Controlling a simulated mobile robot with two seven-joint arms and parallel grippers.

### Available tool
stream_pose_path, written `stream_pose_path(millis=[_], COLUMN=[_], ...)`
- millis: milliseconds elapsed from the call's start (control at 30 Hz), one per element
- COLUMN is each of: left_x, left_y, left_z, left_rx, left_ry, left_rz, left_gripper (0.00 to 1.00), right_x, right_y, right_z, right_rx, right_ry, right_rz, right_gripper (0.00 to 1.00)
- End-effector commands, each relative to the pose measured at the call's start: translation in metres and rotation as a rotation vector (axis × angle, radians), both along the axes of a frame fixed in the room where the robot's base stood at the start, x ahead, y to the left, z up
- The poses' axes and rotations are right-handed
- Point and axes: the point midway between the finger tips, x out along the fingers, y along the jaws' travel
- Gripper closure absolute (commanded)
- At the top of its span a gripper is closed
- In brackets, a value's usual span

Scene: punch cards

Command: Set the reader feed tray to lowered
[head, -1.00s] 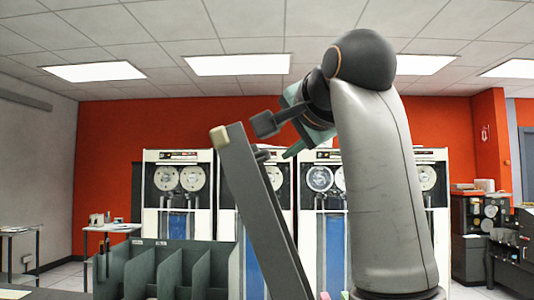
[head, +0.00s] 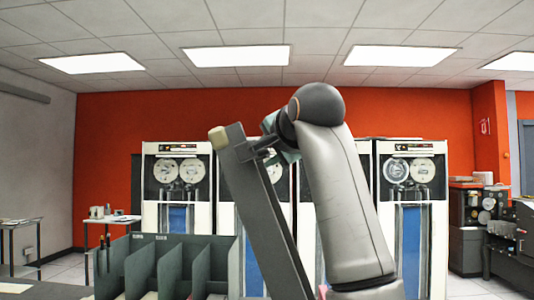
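The reader feed tray (head: 258,212) appears to be the long dark grey bar in the middle of the head view. It stands steeply tilted, its cream-tipped end (head: 219,137) up and leaning left. Its lower end runs out of the picture at the bottom.
A dark green divided card rack (head: 170,268) stands at lower left, close to the bar. White tape cabinets (head: 408,220) line the orange wall behind. A small side table (head: 112,219) is at left, and dark machines (head: 510,240) are at right.

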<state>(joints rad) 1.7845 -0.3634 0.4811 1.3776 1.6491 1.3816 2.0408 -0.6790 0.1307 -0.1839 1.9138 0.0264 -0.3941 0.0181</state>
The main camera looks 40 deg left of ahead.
Motion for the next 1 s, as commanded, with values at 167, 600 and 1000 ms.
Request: stream_pose_path(millis=[167, 600, 1000], left_x=[-0.0002, -0.0004, -0.0005], left_y=[-0.0001, -0.0001, -0.0001], left_z=[0.0002, 0.0004, 0.0006], left_rx=[0.000, 0.000, 0.001], left_ry=[0.000, 0.000, 0.000], left_rz=[0.000, 0.000, 0.000], left_gripper=[0.89, 1.00, 1.00], right_x=[-0.0001, -0.0001, -0.0002], right_y=[0.0000, 0.0000, 0.0000], right_z=[0.0000, 0.0000, 0.0001], right_rx=[0.000, -0.001, -0.001], right_ry=[0.000, 0.000, 0.000], right_rz=[0.000, 0.001, 0.001], right_gripper=[1.00, 1.00, 1.00])
